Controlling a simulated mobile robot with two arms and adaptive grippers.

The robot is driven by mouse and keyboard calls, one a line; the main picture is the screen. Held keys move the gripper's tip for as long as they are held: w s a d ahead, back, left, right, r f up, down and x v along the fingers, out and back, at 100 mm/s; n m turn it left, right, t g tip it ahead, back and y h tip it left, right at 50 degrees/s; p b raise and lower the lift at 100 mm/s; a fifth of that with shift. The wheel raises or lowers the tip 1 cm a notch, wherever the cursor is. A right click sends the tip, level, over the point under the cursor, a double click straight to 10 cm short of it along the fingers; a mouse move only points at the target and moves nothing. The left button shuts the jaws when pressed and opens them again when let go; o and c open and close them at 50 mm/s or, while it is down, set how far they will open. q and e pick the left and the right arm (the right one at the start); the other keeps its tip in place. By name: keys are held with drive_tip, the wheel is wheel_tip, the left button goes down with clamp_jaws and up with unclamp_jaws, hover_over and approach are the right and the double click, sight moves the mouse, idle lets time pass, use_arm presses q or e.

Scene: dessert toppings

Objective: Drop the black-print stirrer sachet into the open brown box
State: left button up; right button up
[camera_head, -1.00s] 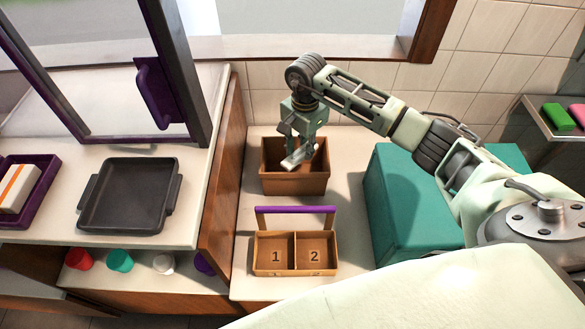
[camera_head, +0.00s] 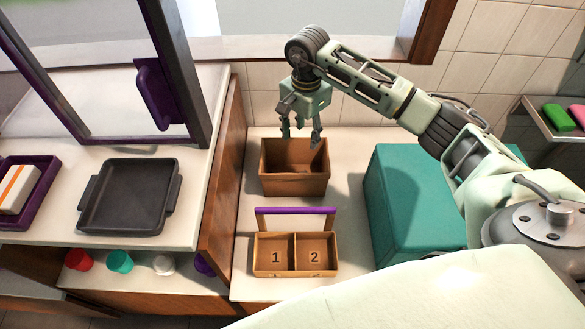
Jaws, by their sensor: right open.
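The open brown box (camera_head: 294,186) stands on the pale counter against the tiled wall. My left gripper is not in view.
A two-compartment caddy (camera_head: 293,270) marked 1 and 2, with a purple handle, stands in front of the box. A teal box (camera_head: 410,205) stands to the right. A wooden panel (camera_head: 222,190) rises on the left, beside a counter with a black tray (camera_head: 128,197).

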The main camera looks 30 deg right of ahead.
wheel_tip(320, 180, up, 6)
idle(0.6)
